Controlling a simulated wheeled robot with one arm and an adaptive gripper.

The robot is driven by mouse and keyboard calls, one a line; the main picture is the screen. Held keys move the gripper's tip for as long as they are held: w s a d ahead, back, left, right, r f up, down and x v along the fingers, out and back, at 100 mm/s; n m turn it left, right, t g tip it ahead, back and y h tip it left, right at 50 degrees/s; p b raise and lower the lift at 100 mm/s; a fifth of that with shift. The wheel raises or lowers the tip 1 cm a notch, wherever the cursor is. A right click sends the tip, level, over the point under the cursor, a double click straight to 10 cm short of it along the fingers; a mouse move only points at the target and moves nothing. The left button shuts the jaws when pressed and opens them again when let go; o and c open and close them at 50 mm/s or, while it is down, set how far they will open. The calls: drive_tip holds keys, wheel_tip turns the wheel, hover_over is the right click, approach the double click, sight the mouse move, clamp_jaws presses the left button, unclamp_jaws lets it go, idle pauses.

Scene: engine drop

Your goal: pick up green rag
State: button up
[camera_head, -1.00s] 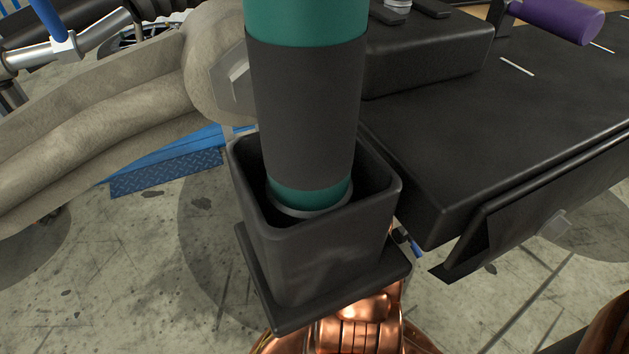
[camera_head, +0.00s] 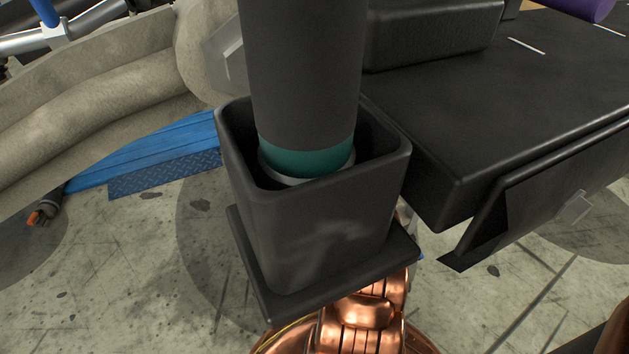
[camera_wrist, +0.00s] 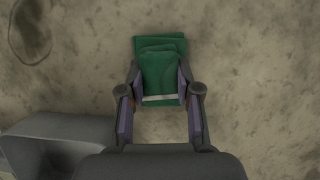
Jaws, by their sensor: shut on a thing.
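The green rag (camera_wrist: 160,72) shows in the wrist view as a folded, layered bundle with a pale stripe along its near edge. My gripper (camera_wrist: 160,88) has its two fingers on either side of the rag and is shut on it. The rag's underside is hidden, so I cannot tell whether it touches the mottled beige surface beneath. Neither the rag nor my gripper can be made out in the head view.
The head view shows a black square bin (camera_head: 310,235) with a dark-sleeved green cylinder (camera_head: 305,90) standing in it. A black bench (camera_head: 490,110) is right, thick beige tubes (camera_head: 90,105) left. A grey open box (camera_wrist: 60,145) is lower left in the wrist view.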

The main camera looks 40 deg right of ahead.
clamp_jaws()
wheel_tip(320, 180, up, 4)
drive_tip(key=shift+f+p, duration=0.15)
drive_tip(key=shift+p, duration=0.95)
drive_tip(key=shift+s, duration=0.2)
drive_tip(key=shift+s+a+p, duration=0.2)
drive_tip(key=shift+s+p, duration=0.15)
drive_tip(key=shift+s, duration=0.25)
drive_tip(key=s+a+p, duration=0.1)
drive_tip(key=s, duration=0.3)
drive_tip(key=s+a+r+p, duration=0.1)
drive_tip(key=s+a, duration=0.1)
drive_tip(key=s, duration=0.3)
drive_tip(key=s+a+p, duration=0.1)
drive_tip(key=s+p, duration=0.1)
drive_tip(key=s, duration=0.2)
drive_tip(key=shift+s+a+r, duration=0.2)
drive_tip(key=shift+s, duration=0.15)
